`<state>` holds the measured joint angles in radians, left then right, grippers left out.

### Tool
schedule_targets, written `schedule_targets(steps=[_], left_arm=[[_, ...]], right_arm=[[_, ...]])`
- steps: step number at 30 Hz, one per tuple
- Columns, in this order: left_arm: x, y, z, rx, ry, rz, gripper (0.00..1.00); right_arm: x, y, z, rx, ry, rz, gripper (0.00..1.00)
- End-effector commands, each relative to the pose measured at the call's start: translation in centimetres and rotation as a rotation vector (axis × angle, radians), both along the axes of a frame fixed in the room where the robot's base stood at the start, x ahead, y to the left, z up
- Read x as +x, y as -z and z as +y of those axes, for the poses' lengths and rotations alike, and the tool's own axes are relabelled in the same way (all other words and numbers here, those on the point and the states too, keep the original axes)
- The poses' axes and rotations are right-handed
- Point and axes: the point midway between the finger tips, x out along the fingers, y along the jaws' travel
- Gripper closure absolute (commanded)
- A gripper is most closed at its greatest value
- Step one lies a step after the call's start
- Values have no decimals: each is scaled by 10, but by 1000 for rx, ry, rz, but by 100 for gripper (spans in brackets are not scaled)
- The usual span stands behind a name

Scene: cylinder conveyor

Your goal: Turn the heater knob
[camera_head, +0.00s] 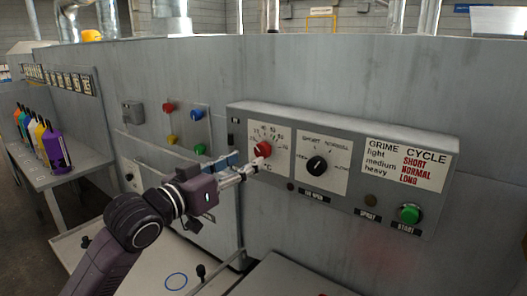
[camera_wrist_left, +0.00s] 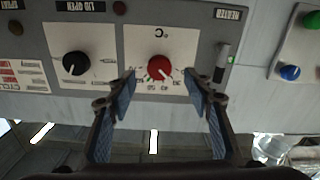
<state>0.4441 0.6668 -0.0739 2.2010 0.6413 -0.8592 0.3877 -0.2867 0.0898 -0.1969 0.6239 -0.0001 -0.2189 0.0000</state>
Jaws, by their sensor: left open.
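The heater knob is a red round knob (camera_head: 262,149) on a white dial plate with temperature marks, at the left part of the grey control panel. It also shows in the left wrist view (camera_wrist_left: 159,68), which sees the panel upside down. My left gripper (camera_head: 250,171) is open, just in front of and slightly below the knob in the head view. In the left wrist view its two blue-padded fingers (camera_wrist_left: 160,82) stand apart, one toward each side of the knob. I see no contact with the knob. My right gripper is not in view.
A black selector knob (camera_head: 317,166) sits right of the heater dial, and a green start button (camera_head: 410,213) is farther right. Colored buttons (camera_head: 169,107) are on the wall to the left. A side table (camera_head: 72,178) holds several colored bottles. The panel front is otherwise open.

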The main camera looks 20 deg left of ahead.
Motion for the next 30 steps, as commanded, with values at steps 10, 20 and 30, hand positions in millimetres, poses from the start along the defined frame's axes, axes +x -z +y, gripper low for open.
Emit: schedule_targets(steps=[10, 20, 30], left_arm=[[50, -2, -19, -1, 2, 0, 53], [60, 0, -23, 3, 1, 1, 53], [60, 0, -23, 3, 1, 1, 79]], right_arm=[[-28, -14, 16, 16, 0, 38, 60], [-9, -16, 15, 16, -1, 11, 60], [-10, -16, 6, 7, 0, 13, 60]])
